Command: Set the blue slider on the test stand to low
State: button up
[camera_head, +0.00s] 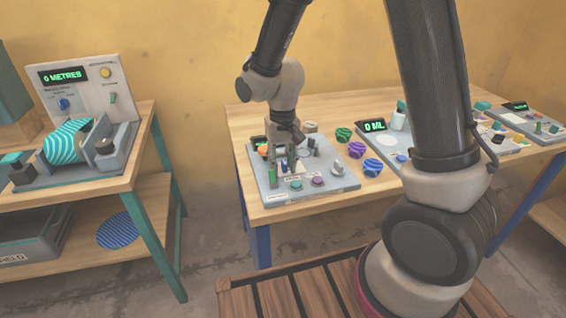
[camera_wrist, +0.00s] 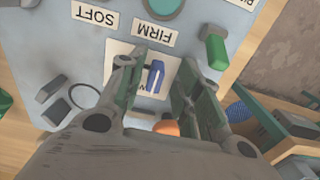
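The test stand (camera_head: 330,188) is a grey panel on the wooden table, with several controls and a small plate with labels. My gripper (camera_head: 283,155) reaches down over it. In the wrist view, my gripper (camera_wrist: 160,80) is open, its two green-padded fingers on either side of the blue slider (camera_wrist: 156,76). The slider looks closer to the left finger; I cannot tell whether they touch. A white label (camera_wrist: 125,55) lies around the slider, its lettering mostly hidden by the fingers.
A green handle (camera_wrist: 213,46) stands just beyond the right finger. An orange part (camera_wrist: 166,127) shows between the finger bases. SOFT (camera_wrist: 95,14) and FIRM (camera_wrist: 154,33) labels appear upside down. Striped objects (camera_head: 372,167) stand right of the stand.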

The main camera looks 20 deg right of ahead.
aim_at(283, 162)
notch_tip(283, 162, up, 12)
dwell(0.5)
dwell(0.4)
